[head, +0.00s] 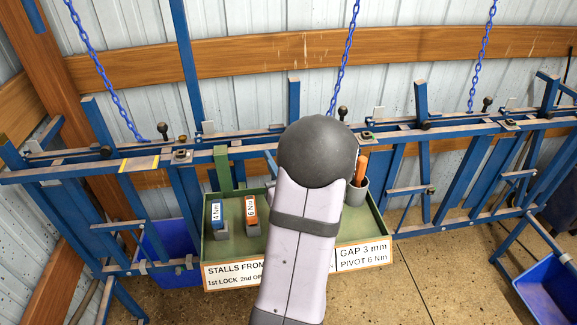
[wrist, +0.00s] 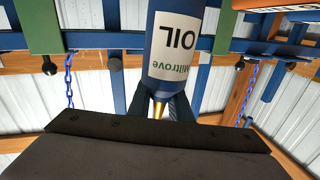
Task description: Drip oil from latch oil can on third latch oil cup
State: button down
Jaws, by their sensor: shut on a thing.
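The oil can (wrist: 178,45) is a blue cylinder with a white label reading "Milltrove OIL", upside down in the wrist view, with a brass-coloured tip (wrist: 158,110) at its lower end there. My gripper (wrist: 160,102) is shut on the can; its dark fingers show partly behind it. In the head view my arm hides the gripper and the can. Small square fittings, possibly the latch oil cups, sit along the blue rail: one at left (head: 182,155), one in the middle (head: 367,137) and one at right (head: 510,125). Which is the third is not marked.
A green tray (head: 222,250) below the rail holds a blue-topped "4 Nm" tool (head: 217,212), an orange "6 Nm" tool (head: 251,210) and a grey cup (head: 355,191) with an orange-handled tool. Blue chains (head: 345,50) hang above the rail. Blue bins (head: 550,300) stand below.

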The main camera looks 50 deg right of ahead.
jog(key=w+a+r+t+y+p, duration=0.1)
jog(key=w+a+r, duration=0.2)
jog(key=w, duration=0.4)
jog(key=w+a+r+t+y+p, duration=0.1)
jog(key=w+a+r, duration=0.3)
jog(key=w, duration=0.4)
jog(key=w+r+m+g+h+p, duration=0.1)
jog(key=w+r+m+h+p, duration=0.1)
jog(key=w, duration=0.8)
jog(key=w+d+r+m+g+h+p, duration=0.1)
jog(key=w+r+m+h+p, duration=0.1)
jog(key=w+r+m+p, duration=0.3)
jog(key=w+r, duration=0.2)
jog(key=w, duration=0.2)
jog(key=shift+w+d, duration=0.25)
jog(key=shift+w, duration=0.15)
jog(key=shift+f+b, duration=0.15)
jog(key=shift+b, duration=0.2)
jog(key=f+m+b, duration=0.1)
jog(key=m+b, duration=0.3)
jog(key=b, duration=0.2)
jog(key=f+m+g+h+b, duration=0.1)
jog(key=f+m+b, duration=0.1)
jog(key=m+b, duration=0.2)
jog(key=f+m+h+b, duration=0.1)
jog(key=m+b, duration=0.3)
jog(key=b, duration=0.5)
jog(key=shift+w+a+f+m, duration=0.25)
jog(key=shift+m, duration=0.15)
